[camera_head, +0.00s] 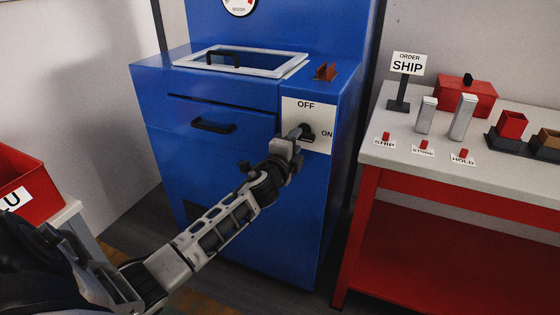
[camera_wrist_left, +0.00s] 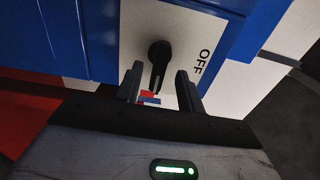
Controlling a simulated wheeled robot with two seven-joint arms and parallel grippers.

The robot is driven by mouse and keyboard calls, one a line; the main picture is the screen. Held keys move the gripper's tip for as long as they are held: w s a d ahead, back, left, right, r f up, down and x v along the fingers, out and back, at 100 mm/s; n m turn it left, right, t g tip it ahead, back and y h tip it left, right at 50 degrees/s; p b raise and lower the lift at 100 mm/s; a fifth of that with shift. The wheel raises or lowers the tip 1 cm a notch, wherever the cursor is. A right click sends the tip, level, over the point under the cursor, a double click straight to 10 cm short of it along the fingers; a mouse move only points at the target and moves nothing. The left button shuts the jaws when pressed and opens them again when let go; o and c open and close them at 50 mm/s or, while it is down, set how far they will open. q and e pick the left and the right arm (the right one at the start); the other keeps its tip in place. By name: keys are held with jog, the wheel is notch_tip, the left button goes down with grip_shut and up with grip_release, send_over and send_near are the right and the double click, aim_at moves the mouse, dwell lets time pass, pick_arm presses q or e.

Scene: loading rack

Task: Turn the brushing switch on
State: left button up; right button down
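The black rotary switch (camera_head: 308,131) sits on a white plate (camera_head: 309,108) on the blue machine's front, with OFF printed above it and ON to its right. In the left wrist view the black knob (camera_wrist_left: 160,54) has its handle pointing down the picture, and OFF is at its right. I cannot tell for sure which label it points at. My left gripper (camera_head: 295,139) is right at the switch in the head view and hides part of it. In the wrist view its fingers (camera_wrist_left: 160,88) are apart, with the knob's handle end between them; contact is unclear. My right gripper is not in view.
The blue machine (camera_head: 230,165) has a drawer handle (camera_head: 213,126), a framed top opening and a gauge above. A table (camera_head: 510,185) at the right holds a SHIP sign (camera_head: 408,64), small labelled red buttons and a red box (camera_head: 466,97). A red bin (camera_head: 28,185) is at the left.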

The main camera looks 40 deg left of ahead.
pick_arm(q)
jog(key=v, duration=1.1)
jog(key=shift+s, duration=0.3)
jog(key=shift+d, duration=0.15)
jog(key=s+d+f+n+g+h, duration=0.7)
jog(key=s+d+f+n, duration=0.6)
jog(key=s+d+f, duration=0.5)
jog(key=s+d, duration=0.1)
jog(key=d, duration=0.2)
jog(key=shift+d, duration=0.25)
